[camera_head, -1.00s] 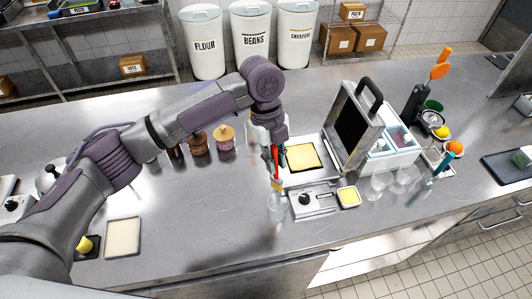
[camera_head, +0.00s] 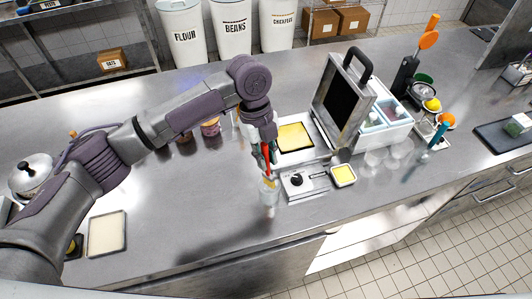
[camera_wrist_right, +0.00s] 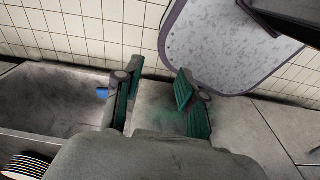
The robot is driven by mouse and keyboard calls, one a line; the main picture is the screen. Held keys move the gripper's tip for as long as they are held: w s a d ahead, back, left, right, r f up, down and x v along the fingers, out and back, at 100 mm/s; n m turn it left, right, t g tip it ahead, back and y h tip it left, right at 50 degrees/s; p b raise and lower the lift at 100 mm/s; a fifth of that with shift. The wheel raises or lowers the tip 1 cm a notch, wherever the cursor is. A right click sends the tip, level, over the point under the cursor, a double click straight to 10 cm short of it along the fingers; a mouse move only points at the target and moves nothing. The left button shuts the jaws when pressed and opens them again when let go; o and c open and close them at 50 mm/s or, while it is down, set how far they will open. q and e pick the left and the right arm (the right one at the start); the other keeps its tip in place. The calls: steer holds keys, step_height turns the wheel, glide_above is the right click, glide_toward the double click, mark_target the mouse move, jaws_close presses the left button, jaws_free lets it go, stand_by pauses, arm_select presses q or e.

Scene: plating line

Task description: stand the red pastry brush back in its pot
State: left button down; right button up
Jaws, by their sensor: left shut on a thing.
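The red pastry brush (camera_head: 266,158) is in my left gripper (camera_head: 265,150), head down and nearly upright. Its pale yellow bristles point at the front of the counter. A clear glass pot (camera_head: 269,198) stands below it, near the front edge. The bristles overlap the pot's mouth in the head view and look to be just inside it; the exact depth is hard to tell through the glass. The left fingers hide part of the handle. My right gripper (camera_wrist_right: 155,97) shows in the right wrist view, its green-padded fingers apart with nothing between them.
A waffle iron (camera_head: 297,137) with its lid up stands right of the left gripper, its control panel close beside the pot. A small yellow-filled dish (camera_head: 343,175) sits further right. Clear glasses and an ingredient box (camera_head: 392,125) stand beyond. The counter left of the pot is bare.

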mark_target(268, 176)
arm_select(q)
steer(key=x, duration=0.1)
steer(key=b+x, duration=0.1)
steer(key=x, duration=0.1)
steer(key=shift+w+a+f, duration=0.15)
steer(key=shift+a+f, duration=0.15)
steer(key=shift+f, duration=0.15)
steer(key=shift+f+b, duration=0.55)
steer(key=shift+f, duration=0.3)
arm_select(e)
steer(key=shift+d+f, duration=0.3)
steer(key=shift+f, duration=0.3)
steer(key=shift+d+f, duration=0.3)
steer(key=shift+f, duration=0.25)
arm_select(q)
steer(key=c, duration=1)
jaws_free()
arm_select(e)
steer(key=shift+a, duration=0.15)
arm_select(q)
steer(key=shift+w+r, duration=0.1)
steer(key=shift+r, duration=0.05)
steer(key=v, duration=1.1)
steer(key=shift+r, duration=0.35)
